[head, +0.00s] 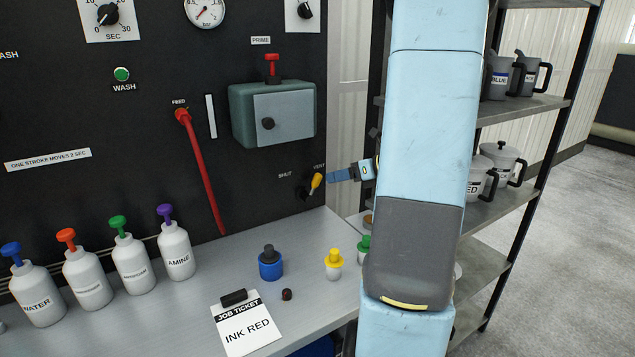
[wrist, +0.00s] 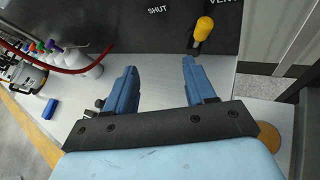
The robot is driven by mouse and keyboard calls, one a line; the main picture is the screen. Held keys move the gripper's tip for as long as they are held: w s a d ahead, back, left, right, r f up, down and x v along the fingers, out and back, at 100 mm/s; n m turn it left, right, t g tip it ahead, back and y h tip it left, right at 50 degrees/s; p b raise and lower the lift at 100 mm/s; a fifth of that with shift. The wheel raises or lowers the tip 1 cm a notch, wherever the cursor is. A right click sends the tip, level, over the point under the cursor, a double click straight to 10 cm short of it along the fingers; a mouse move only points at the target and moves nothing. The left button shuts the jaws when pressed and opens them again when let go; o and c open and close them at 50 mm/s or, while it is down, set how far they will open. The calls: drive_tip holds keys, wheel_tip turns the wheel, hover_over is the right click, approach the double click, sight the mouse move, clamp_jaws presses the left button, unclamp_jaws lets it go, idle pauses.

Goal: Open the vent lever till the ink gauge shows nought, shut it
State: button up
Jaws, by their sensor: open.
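The yellow vent lever (head: 316,181) is on the black panel, just above the bench, between the SHUT and VENT labels. Its handle tilts up and right, nearer the VENT label. It also shows at the top of the wrist view (wrist: 204,28). A round white gauge (head: 205,12) marked bar is at the top of the panel; its needle is too small to read surely. My gripper (wrist: 158,68) is open and empty, its blue fingers apart. In the head view my gripper (head: 345,173) is just right of the lever, partly hidden by my arm.
A red FEED lever (head: 203,170) hangs left of a grey-green box (head: 273,113) with a red PRIME plunger. Labelled bottles (head: 130,262), capped pots (head: 270,263) and a job ticket (head: 247,325) are on the bench. A shelf of jugs (head: 500,150) stands right.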

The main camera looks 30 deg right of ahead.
sight(320, 181)
drive_tip(key=d+f+m+t+h, duration=0.1)
drive_tip(key=d+f+m+t, duration=0.1)
drive_tip(key=d+m, duration=0.3)
drive_tip(key=shift+n, duration=0.5)
drive_tip(key=x, duration=0.9)
drive_tip(key=d+x, duration=0.1)
drive_tip(key=x, duration=0.4)
drive_tip(key=shift+w+d+f, duration=0.1)
drive_tip(key=shift+d+f, duration=0.05)
drive_tip(key=shift+f, duration=0.2)
clamp_jaws()
